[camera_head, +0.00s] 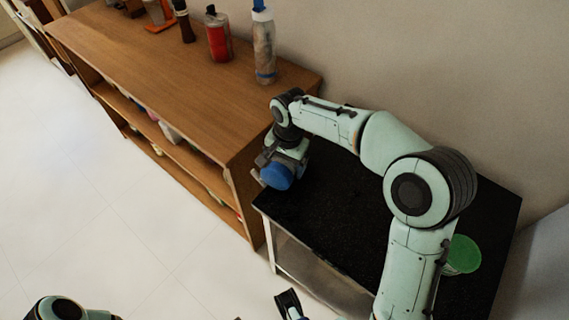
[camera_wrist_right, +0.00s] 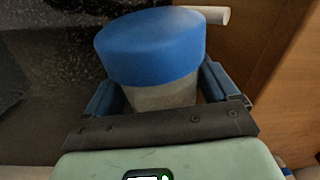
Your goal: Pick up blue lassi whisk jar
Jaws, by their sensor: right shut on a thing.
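The blue lassi whisk jar (camera_head: 276,177) is at the left corner of the black-topped table, beside the end of the wooden shelf. In the right wrist view the jar (camera_wrist_right: 150,48) has a wide blue top, a grey body and a pale handle sticking out behind. My right gripper (camera_head: 272,166) is shut on the grey body, with one blue finger on each side in the right wrist view (camera_wrist_right: 162,92). Whether the jar's base touches the table is hidden.
The black table (camera_head: 335,220) is mostly bare, with a green-topped container (camera_head: 463,254) at its right, partly behind my arm. The wooden shelf (camera_head: 150,60) carries a red bottle (camera_head: 218,36), a clear bottle (camera_head: 264,50) and other items. Open floor lies left.

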